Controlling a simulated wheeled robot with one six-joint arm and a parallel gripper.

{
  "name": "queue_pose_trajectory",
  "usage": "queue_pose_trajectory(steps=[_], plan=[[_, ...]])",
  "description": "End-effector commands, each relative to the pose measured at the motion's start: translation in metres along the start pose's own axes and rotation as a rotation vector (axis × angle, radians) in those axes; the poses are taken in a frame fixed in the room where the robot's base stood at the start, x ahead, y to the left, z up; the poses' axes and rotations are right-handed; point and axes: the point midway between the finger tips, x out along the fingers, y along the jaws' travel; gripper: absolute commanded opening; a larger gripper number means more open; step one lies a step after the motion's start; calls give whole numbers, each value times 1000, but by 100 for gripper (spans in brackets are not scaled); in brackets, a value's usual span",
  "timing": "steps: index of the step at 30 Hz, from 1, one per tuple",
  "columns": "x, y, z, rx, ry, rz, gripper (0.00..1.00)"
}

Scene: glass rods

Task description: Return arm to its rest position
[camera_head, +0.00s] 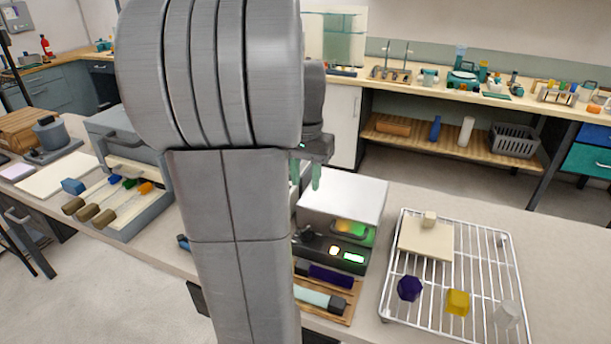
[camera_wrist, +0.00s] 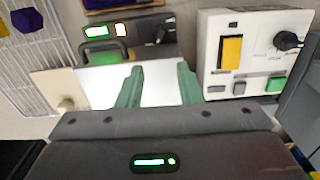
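My arm fills the left middle of the head view. My gripper (camera_head: 305,176) shows partly behind it, above the white-topped device (camera_head: 343,197). In the wrist view my gripper (camera_wrist: 159,90) has two green fingers set well apart with nothing between them. It is open and empty, over the white top of the device (camera_wrist: 157,78). Part of the gripper is hidden behind my arm in the head view.
A wire rack (camera_head: 466,290) at right holds a beige board (camera_head: 426,241), a purple piece (camera_head: 409,288) and a yellow piece (camera_head: 457,301). A wooden tray (camera_head: 340,316) with rods lies before the device. A control box (camera_wrist: 252,55) with a yellow switch stands beside it.

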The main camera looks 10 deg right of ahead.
Motion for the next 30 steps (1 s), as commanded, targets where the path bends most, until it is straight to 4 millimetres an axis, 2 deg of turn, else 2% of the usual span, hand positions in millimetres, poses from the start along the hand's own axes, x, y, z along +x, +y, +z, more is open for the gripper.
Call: queue_pose_trajectory(steps=[5, 8, 25, 27, 30], plan=[[6, 0, 0, 0, -1, 1, 33], [17, 0, 0, 0, -3, 2, 33], [129, 0, 1, 0, -5, 3, 33], [142, 0, 1, 47, -5, 3, 33], [138, 0, 0, 130, 1, 0, 33]])
